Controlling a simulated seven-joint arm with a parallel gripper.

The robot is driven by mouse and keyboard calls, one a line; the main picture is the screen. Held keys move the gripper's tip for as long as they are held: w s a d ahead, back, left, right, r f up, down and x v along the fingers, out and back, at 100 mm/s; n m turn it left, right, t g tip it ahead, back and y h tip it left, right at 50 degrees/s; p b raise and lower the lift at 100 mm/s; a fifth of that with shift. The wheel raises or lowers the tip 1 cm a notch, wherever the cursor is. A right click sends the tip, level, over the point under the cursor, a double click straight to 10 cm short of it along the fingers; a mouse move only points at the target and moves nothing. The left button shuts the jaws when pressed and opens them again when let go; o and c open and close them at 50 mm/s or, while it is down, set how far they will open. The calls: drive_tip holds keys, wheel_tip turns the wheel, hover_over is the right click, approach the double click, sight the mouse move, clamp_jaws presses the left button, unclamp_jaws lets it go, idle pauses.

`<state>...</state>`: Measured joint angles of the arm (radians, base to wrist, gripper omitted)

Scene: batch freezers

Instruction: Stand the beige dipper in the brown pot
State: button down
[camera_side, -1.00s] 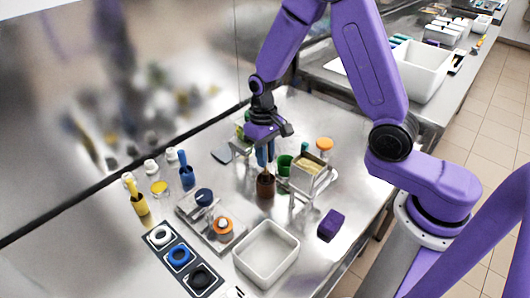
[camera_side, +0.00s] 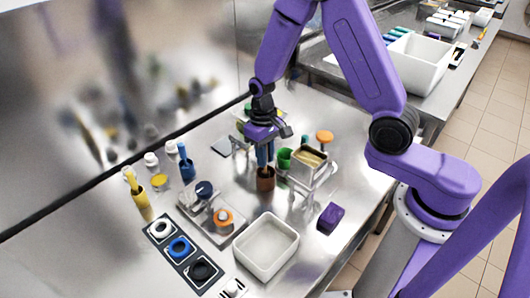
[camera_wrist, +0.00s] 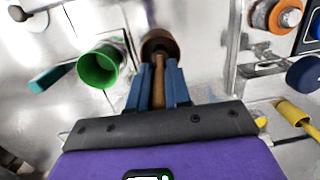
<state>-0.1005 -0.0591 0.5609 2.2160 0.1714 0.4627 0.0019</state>
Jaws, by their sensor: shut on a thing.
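The brown pot (camera_side: 265,181) stands on the steel counter, and its round mouth shows in the wrist view (camera_wrist: 160,40). My gripper (camera_side: 263,162) is directly above the pot, pointing down. In the wrist view its blue fingers (camera_wrist: 158,85) are shut on the beige dipper (camera_wrist: 158,84), a slim tan rod between them. The dipper's far end reaches to the pot's mouth and appears to be inside it. The fingers hide part of the dipper, and I cannot tell whether it touches the pot's bottom.
A green cup (camera_side: 284,158) and a metal stand with a tub (camera_side: 309,160) are close right of the pot. A blue pot (camera_side: 186,174) and yellow pot (camera_side: 142,205) stand left. A white bin (camera_side: 266,246) and purple block (camera_side: 330,218) are in front.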

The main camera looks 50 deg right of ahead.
drive_tip(key=shift+f, duration=0.6)
drive_tip(key=c, duration=0.5)
unclamp_jaws()
drive_tip(key=shift+r, duration=0.15)
drive_tip(key=shift+r, duration=3.3)
drive_tip(key=shift+r, duration=0.1)
